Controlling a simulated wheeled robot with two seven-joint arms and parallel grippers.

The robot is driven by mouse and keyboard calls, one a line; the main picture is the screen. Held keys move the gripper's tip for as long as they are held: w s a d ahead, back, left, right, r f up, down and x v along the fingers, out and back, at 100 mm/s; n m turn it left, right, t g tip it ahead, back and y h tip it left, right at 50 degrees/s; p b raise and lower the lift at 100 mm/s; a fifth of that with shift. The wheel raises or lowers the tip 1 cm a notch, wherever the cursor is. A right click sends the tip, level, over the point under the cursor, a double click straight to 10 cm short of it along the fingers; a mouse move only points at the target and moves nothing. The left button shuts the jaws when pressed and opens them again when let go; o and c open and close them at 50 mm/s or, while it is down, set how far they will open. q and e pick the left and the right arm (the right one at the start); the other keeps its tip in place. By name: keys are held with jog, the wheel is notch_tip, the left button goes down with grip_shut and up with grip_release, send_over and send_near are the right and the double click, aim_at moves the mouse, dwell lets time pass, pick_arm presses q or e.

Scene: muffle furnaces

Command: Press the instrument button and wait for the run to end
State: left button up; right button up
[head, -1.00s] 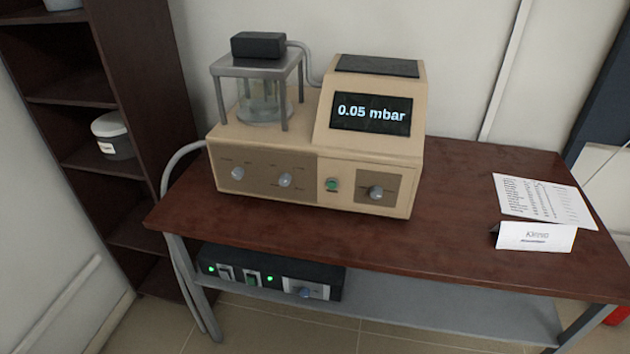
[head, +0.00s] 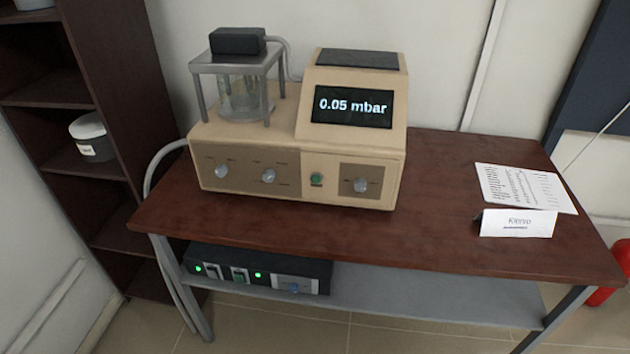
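A beige instrument (head: 250,172) stands on a dark red-brown table (head: 440,225). Its screen (head: 352,106) reads "0.05 mbar". A small round green button (head: 316,179) sits on its front face, between the brown knob panel on the left and a single knob (head: 361,185) on the right. A glass chamber (head: 245,100) under a grey metal frame with a black block on top stands on its left part. Neither of my grippers shows in the head view.
A black box (head: 255,268) with green lights is on the lower shelf. A paper sheet (head: 525,187) and a folded white card (head: 518,223) lie at the table's right. A dark shelf unit (head: 115,130) stands left, and a red object (head: 606,292) is at the right edge. The table's front is clear.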

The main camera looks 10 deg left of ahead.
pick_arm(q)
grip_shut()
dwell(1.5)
